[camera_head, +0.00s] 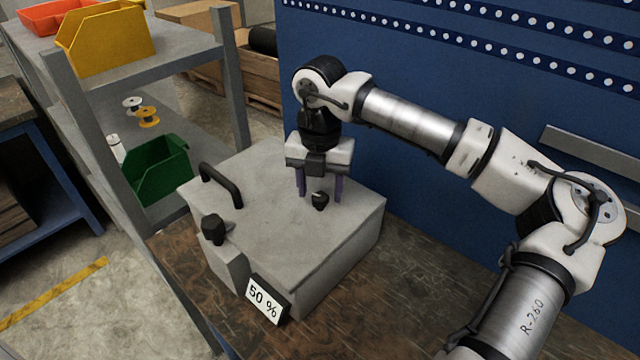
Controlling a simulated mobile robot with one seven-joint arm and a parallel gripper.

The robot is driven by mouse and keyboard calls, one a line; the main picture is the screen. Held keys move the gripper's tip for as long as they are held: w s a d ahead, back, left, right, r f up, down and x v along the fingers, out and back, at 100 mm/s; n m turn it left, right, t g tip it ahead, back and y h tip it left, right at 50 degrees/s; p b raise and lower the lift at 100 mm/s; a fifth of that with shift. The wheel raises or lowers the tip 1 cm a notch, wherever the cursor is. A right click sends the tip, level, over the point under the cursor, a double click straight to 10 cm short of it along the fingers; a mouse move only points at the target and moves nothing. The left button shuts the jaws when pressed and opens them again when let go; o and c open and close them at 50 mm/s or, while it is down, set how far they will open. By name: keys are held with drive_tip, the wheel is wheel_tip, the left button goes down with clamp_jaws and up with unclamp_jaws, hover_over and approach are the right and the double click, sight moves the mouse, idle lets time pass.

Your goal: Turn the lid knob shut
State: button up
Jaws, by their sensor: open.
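A grey box (290,240) stands on the wooden bench, with a flat lid on top. A small black knob (319,200) sits on the lid toward its right side. My gripper (319,190) points down over the lid, its two purple fingers apart, one to each side of the knob as seen here. The knob appears slightly nearer the camera than the fingers; whether they touch it I cannot tell. A black handle (222,186) is on the lid's left side. Another black knob (214,229) stands on a small block at the box's front left.
A sign reading "50 %" (264,298) is on the box's front. The bench (400,290) is bare to the right. A blue wall panel (440,90) rises behind. A grey shelf at left holds a green bin (158,170) and a yellow bin (108,38).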

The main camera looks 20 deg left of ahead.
drive_tip(key=shift+f, duration=0.5)
drive_tip(key=c, duration=1)
